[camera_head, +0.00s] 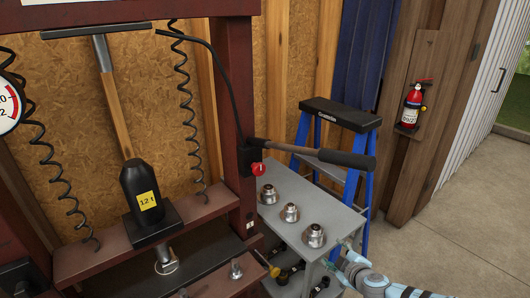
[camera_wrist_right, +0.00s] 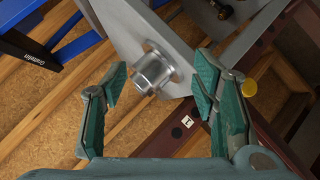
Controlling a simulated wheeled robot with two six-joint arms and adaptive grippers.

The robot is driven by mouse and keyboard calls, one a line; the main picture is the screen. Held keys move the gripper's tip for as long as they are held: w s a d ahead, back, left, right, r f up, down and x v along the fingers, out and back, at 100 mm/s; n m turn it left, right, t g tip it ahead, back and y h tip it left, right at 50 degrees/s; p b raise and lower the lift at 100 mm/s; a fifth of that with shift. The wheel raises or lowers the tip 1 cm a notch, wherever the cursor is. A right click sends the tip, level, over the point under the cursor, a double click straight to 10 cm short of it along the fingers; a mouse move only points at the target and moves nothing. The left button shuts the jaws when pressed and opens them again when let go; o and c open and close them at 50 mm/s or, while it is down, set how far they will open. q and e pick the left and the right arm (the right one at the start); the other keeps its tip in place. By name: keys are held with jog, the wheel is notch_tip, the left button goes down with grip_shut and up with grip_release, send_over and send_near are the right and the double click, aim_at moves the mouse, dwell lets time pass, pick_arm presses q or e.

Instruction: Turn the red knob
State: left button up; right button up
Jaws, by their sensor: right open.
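The red knob (camera_head: 257,169) sits low on the dark red press post, beside the base of the black-handled lever (camera_head: 325,154). My right gripper (camera_head: 347,254) is at the lower right, by the front right corner of the grey cart and clear of the knob. In the right wrist view my right gripper (camera_wrist_right: 161,86) is open, its green-padded fingers spread. A silver metal fitting (camera_wrist_right: 153,70) shows between and beyond the fingers; I cannot tell how close it is. The red knob does not show in the right wrist view. My left gripper is not in view.
The grey cart (camera_head: 290,187) carries three metal fittings on top, the nearest (camera_head: 314,236) beside my right gripper. The lever juts out over the cart. A blue stepladder (camera_head: 368,190) stands behind. A fire extinguisher (camera_head: 412,105) hangs at the right. Floor at the right is clear.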

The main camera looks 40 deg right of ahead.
jog(key=w+a+r+t, duration=0.1)
jog(key=w+a+r, duration=0.1)
jog(key=r, duration=0.2)
jog(key=w+a+r+t+y, duration=0.1)
jog(key=w+a+r, duration=0.1)
jog(key=r, duration=0.3)
jog(key=w+a+r+t, duration=0.1)
jog(key=w+a+r, duration=0.1)
jog(key=a+r, duration=0.15)
jog(key=m+t+y, duration=0.2)
jog(key=m+t, duration=0.2)
jog(key=m, duration=0.1)
send_near(260, 171)
jog(key=w, duration=0.3)
jog(key=w+d+b, duration=0.1)
jog(key=w, duration=0.5)
jog(key=shift+w+d+b, duration=0.1)
jog(key=shift+d+b, duration=0.05)
jog(key=shift+b, duration=0.15)
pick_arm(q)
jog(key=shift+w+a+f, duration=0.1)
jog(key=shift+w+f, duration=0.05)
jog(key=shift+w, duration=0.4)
pick_arm(e)
jog(key=shift+d, duration=0.1)
jog(key=shift+c, duration=0.3)
jog(key=shift+f, duration=0.1)
jog(key=c, duration=1.1)
